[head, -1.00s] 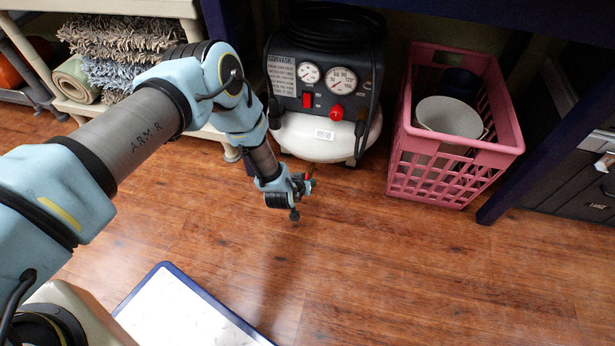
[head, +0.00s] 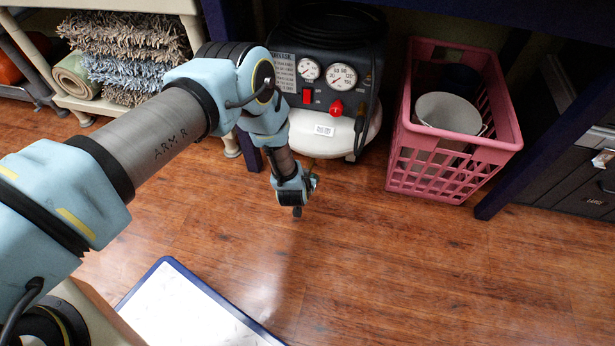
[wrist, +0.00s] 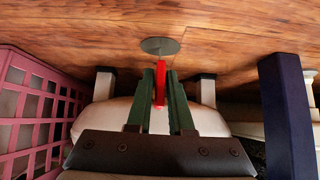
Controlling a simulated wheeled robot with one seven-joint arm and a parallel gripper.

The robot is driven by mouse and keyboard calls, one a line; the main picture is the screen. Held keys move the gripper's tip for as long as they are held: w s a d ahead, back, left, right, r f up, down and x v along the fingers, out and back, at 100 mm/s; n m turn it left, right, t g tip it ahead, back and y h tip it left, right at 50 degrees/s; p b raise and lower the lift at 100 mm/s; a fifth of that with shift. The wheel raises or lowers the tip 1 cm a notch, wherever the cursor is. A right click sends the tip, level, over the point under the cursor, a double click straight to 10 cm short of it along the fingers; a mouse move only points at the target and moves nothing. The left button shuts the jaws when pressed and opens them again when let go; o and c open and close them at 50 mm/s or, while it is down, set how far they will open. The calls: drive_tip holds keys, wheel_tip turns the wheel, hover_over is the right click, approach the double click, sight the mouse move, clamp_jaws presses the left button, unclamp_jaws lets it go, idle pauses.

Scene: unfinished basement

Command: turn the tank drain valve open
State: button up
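The air compressor has a white tank (head: 334,143) below a dark panel with two gauges, a red switch and a red knob. In the wrist view the tank (wrist: 112,118) fills the middle, with the floor at the top. The red drain valve handle (wrist: 160,84) shows as a narrow upright bar in front of a grey disc (wrist: 159,46). My gripper (wrist: 161,76) has its two green fingers close on either side of the handle, with little or no gap, so it looks shut on it. In the head view my gripper (head: 297,205) is low before the tank and hides the handle.
A pink crate (head: 450,165) with a white bucket stands right of the compressor. A dark blue table leg (wrist: 287,115) is close on the right in the wrist view. A blue-edged white board (head: 195,310) lies on the floor. The front floor is otherwise mostly clear.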

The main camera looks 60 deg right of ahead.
drive_tip(key=o, duration=0.3)
drive_tip(key=p+v, duration=0.4)
drive_tip(key=v, duration=0.7)
drive_tip(key=shift+d, duration=0.1)
idle(0.3)
